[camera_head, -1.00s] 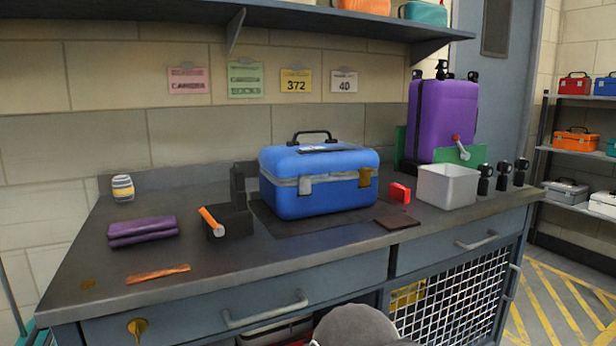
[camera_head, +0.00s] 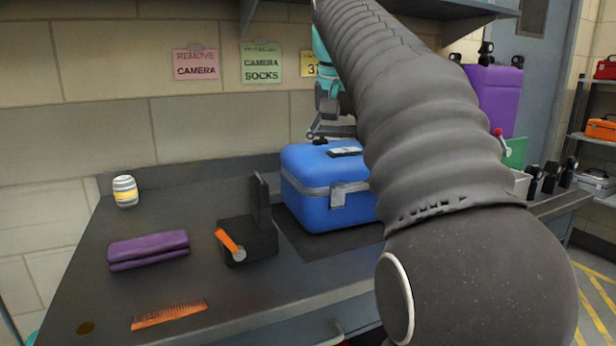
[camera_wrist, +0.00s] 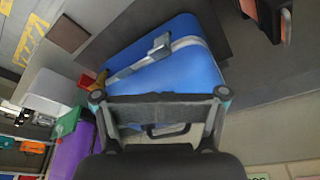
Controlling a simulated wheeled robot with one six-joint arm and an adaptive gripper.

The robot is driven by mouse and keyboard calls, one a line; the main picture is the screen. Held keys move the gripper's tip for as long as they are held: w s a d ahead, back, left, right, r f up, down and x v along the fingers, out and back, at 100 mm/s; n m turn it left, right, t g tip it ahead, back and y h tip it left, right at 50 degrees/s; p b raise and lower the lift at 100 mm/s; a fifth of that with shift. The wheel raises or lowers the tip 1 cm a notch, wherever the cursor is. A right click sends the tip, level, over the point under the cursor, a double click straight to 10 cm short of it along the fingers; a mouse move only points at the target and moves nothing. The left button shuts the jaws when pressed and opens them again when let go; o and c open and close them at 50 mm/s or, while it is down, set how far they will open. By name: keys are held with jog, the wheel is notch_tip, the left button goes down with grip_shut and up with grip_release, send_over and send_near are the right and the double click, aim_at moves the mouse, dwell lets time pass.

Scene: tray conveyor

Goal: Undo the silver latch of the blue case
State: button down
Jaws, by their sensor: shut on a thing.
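The blue case (camera_head: 318,205) stands shut on a dark mat, partly hidden by my arm. Its silver latch (camera_head: 338,194) lies flat on the front, across the lid seam, and shows in the wrist view (camera_wrist: 159,46) well apart from my gripper. My gripper (camera_head: 331,130) is over the case's top, towards the back. In the wrist view my gripper (camera_wrist: 160,101) spans across the top near the black handle (camera_wrist: 168,131). It is shut, apparently on the handle; the contact itself is hidden. The case's brass latch (camera_wrist: 102,79) is only partly seen.
A black holder (camera_head: 248,240) with an orange-handled piece stands left of the case. A grey bin (camera_wrist: 53,93) and purple case (camera_wrist: 70,150) stand beyond the other side.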

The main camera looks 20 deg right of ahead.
aim_at(341, 185)
jog(key=shift+w+d+r+m, duration=0.3)
jog(key=shift+w+d+r, duration=0.25)
jog(key=shift+w, duration=0.15)
jog(key=shift+f, duration=0.1)
jog(key=x, duration=0.5)
jog(key=shift+s+f, duration=0.1)
jog(key=shift+b+x, duration=0.65)
jog(key=shift+x, duration=0.15)
jog(key=shift+f, duration=0.1)
